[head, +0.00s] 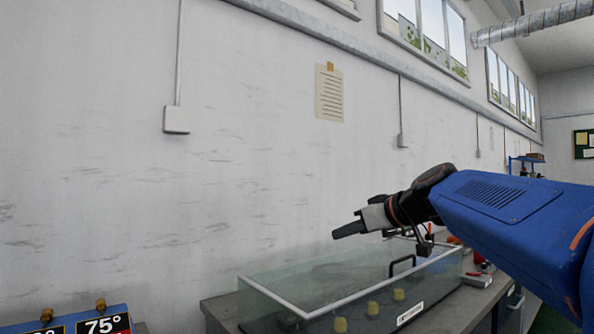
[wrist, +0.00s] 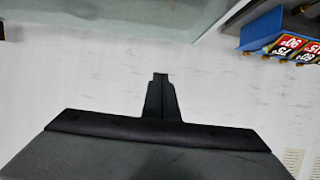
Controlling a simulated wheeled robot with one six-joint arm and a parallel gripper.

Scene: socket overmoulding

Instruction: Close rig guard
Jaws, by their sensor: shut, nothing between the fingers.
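The rig guard (head: 330,285) is a clear, box-like cover on the grey bench, with a black handle (head: 402,262) at its right part and a white label on its front. Several yellow pieces (head: 372,308) show through its front wall. I cannot tell whether the guard is fully closed. My gripper (head: 348,230) is above the guard, left of the handle and apart from it, pointing left toward the wall. Its fingers are shut and empty, as the wrist view also shows (wrist: 160,82). A greenish glassy panel (wrist: 110,22), likely the guard, crosses the top of the wrist view.
A blue box with number labels (head: 103,324) stands at the lower left; it also shows in the wrist view (wrist: 272,32). The bench (head: 215,312) runs along a white wall with a paper notice (head: 329,93). Red items lie right of the guard. Space above the guard's left is clear.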

